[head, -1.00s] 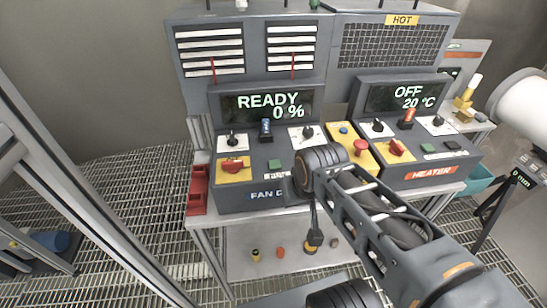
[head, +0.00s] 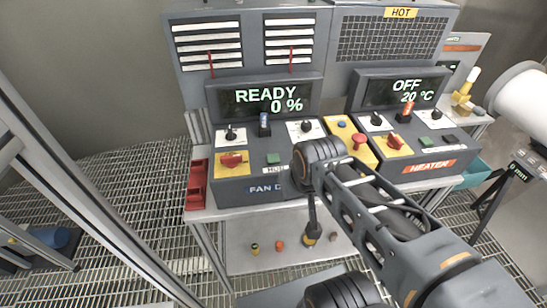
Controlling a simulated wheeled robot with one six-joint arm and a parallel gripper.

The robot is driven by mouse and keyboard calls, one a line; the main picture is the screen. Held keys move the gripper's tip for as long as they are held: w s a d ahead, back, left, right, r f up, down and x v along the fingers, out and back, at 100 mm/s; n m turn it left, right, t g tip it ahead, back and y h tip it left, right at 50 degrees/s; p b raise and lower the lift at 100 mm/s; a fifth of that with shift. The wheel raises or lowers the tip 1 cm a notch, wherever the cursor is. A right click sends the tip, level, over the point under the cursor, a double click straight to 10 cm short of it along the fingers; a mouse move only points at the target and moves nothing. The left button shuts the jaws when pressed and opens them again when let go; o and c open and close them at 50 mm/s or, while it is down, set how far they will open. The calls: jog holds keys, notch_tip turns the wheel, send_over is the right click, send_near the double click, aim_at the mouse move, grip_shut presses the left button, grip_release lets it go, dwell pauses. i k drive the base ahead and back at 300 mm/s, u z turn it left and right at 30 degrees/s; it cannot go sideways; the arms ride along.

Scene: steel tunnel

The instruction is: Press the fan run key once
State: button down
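The fan control box (head: 232,190) stands on the bench at the centre-left, with "FAN" lettering on its front, partly hidden by my arm. A green key (head: 273,159) sits on its sloped panel, above a small white label (head: 275,170) whose text is too small to read surely. The fan display (head: 266,100) reads READY and 0 %. My arm's dark round joint (head: 322,163) covers the right part of the fan panel. My gripper cannot be made out; contact with the key does not show.
A red rotary switch (head: 232,160), a blue-topped lever (head: 264,123) and a knob (head: 306,127) surround the key. A yellow panel with a red mushroom button (head: 359,142) lies to the right, then the heater box (head: 430,168), reading OFF. Red trays (head: 196,185) sit at the left.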

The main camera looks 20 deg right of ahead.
aim_at(274, 158)
jog(key=z, duration=1.05)
jog(key=k, duration=0.6)
jog(key=u, duration=1.15)
